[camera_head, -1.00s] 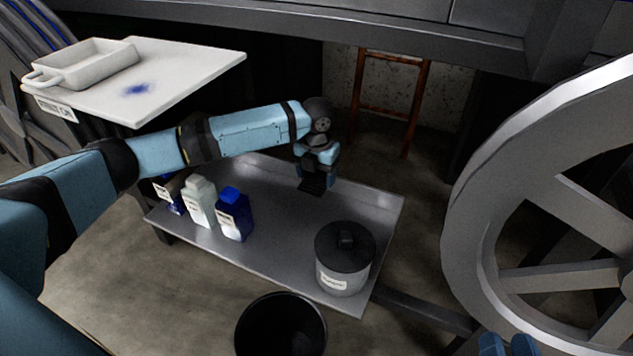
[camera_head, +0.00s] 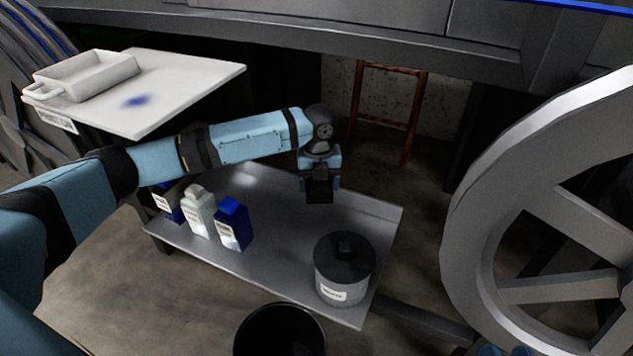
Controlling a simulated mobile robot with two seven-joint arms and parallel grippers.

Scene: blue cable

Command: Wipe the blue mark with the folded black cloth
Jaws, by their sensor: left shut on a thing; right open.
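The blue mark (camera_head: 136,101) is a smudge on the white board (camera_head: 190,86) at the upper left. My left gripper (camera_head: 319,186) is shut on the folded black cloth (camera_head: 319,192) and holds it above the far part of the metal table, well to the right of the mark. The fingers partly cover the cloth.
A white tray (camera_head: 118,72) sits on the board left of the mark. White (camera_head: 199,212) and blue (camera_head: 233,225) bottles stand on the metal table (camera_head: 285,268), with another bottle behind. A lidded pot (camera_head: 343,290) is at its right end. A black bin (camera_head: 280,312) and a large wheel (camera_head: 462,200) are nearby.

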